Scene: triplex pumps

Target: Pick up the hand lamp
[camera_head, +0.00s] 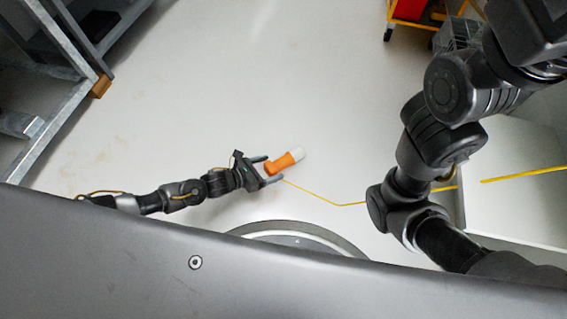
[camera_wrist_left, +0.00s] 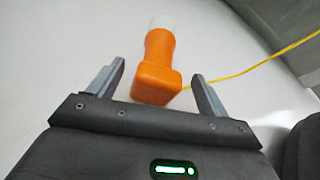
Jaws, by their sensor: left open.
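The hand lamp (camera_head: 282,162) is orange with a white end and lies on the pale floor in the head view. Its white end points up and to the right, away from my left gripper. My left gripper (camera_head: 269,170) is open, with its fingers on either side of the lamp's near end. In the left wrist view the lamp (camera_wrist_left: 157,68) shows between and beyond the two fingertips (camera_wrist_left: 158,70), with gaps on both sides. I cannot tell its height over the lamp. My right arm shows at the right, but its gripper is out of view.
A yellow cable (camera_head: 322,199) runs along the floor from near the lamp toward the right. A grey metal rack (camera_head: 62,105) stands at the left. An orange cart (camera_head: 412,14) and a wire basket (camera_head: 457,35) are at the top right. The floor's middle is clear.

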